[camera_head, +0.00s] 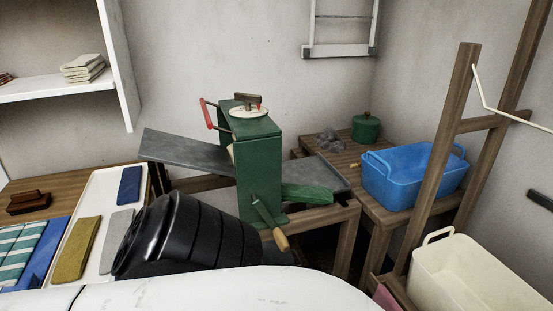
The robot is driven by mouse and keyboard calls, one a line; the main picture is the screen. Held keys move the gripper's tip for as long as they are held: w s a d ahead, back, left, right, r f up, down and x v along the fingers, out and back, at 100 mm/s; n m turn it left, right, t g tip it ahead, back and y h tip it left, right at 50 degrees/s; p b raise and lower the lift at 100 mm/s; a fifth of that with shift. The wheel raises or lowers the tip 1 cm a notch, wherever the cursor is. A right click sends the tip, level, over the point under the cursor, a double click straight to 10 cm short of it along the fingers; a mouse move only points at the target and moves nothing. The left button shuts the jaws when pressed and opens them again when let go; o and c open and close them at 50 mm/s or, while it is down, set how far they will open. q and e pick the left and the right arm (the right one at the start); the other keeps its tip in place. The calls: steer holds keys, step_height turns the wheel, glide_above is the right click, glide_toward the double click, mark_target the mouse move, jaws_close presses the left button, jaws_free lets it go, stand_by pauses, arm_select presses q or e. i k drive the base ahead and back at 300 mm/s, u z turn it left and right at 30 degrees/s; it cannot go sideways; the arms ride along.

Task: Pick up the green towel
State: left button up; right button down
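A flat green piece of cloth (307,194), which looks like the green towel, lies on the grey board at the right side of a green box-shaped machine (258,170). Its left end meets the machine, and I cannot tell whether it is held there. The machine has a red-handled lever (208,114) and a crank with a wooden grip (281,240). Neither of my grippers is in view. A black ribbed shape in the foreground hides part of the white tray and the machine's lower left.
A white tray (93,191) at left holds folded blue, grey and mustard cloths. Striped cloth (26,248) lies beside it. A blue tub (412,174) and green pot (366,128) stand right. A cream tub (475,272) and wooden posts (440,150) are nearer.

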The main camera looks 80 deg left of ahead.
mark_target(316, 195)
steer(key=k, duration=0.5)
steer(key=u, duration=0.85)
